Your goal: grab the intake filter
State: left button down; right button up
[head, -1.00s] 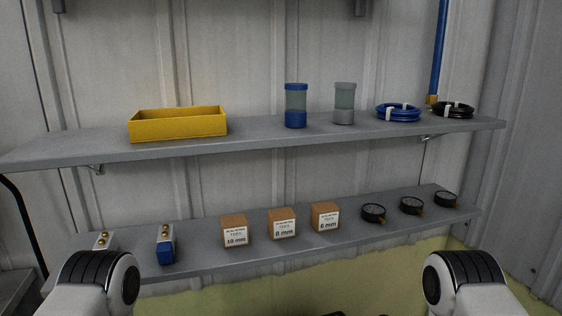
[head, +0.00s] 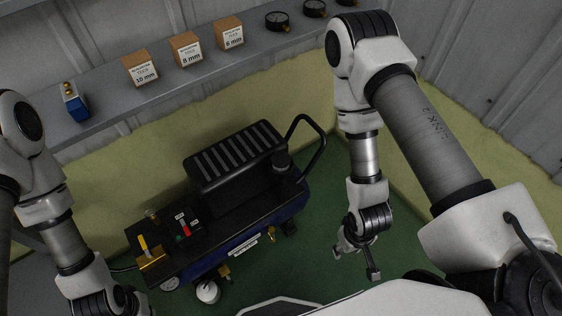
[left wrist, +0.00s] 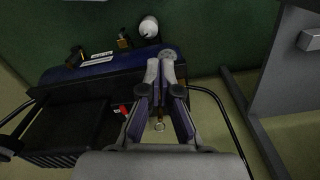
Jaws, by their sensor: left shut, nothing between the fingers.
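The intake filter is not clearly identifiable. A dark round canister (head: 282,161) on the black-and-blue compressor (head: 225,240), beside its finned cover, may be it. The compressor also shows in the left wrist view (left wrist: 100,72). My left gripper (left wrist: 160,64) is shut and empty above the gauge end of the compressor, well away from that canister. In the head view it is largely cut off at the bottom left. My right gripper (head: 357,260) hangs right of the compressor with its fingers apart and nothing between them.
The lower shelf (head: 110,110) behind holds a blue block (head: 75,107), cardboard boxes (head: 187,50) and black gauges (head: 277,20). A black handle (head: 318,150) rises at the compressor's right end. Green floor (head: 320,215) is clear between the compressor and right arm.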

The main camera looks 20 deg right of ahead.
aim_at(280, 160)
jog(key=i+l+u, duration=0.1)
jog(key=l+u, duration=0.2)
jog(key=l, duration=1)
jog(key=l+u, duration=0.3)
jog(key=l, duration=0.95)
